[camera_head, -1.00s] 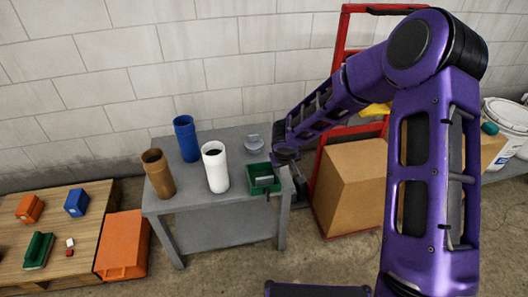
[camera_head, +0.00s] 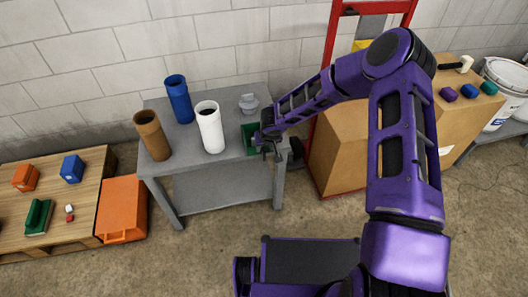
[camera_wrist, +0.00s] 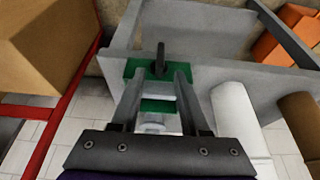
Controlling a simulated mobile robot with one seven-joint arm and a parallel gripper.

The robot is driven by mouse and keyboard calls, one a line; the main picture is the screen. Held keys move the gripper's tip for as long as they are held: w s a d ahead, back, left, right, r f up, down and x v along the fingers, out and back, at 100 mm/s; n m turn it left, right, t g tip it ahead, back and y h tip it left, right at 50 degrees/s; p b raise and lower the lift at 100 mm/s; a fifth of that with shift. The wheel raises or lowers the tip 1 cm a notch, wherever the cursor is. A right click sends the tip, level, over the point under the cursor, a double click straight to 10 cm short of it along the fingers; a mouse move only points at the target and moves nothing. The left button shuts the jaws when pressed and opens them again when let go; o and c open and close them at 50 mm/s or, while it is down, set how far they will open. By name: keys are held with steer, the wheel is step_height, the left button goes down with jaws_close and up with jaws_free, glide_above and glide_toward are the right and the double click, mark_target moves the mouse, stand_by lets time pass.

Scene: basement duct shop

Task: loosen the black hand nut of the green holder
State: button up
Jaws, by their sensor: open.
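The green holder (camera_head: 247,140) sits at the right end of the grey table's top, partly hidden by my gripper (camera_head: 268,146). In the wrist view the holder (camera_wrist: 158,106) shows as green parts between and beside my fingers. Its black hand nut (camera_wrist: 161,57) is a narrow dark upright piece, just beyond and roughly centred between the fingertips. My gripper (camera_wrist: 158,78) is open, with one finger on each side and nothing held. I cannot tell whether either finger touches the holder.
The grey table (camera_head: 210,165) also carries a white cylinder (camera_head: 210,128), a blue one (camera_head: 180,100), a brown one (camera_head: 152,135) and a small grey object (camera_head: 248,104). A cardboard box (camera_head: 338,150) on a red hand truck (camera_head: 328,70) stands close on the right.

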mark_target(264, 151)
steer(key=x, duration=0.5)
jaws_close()
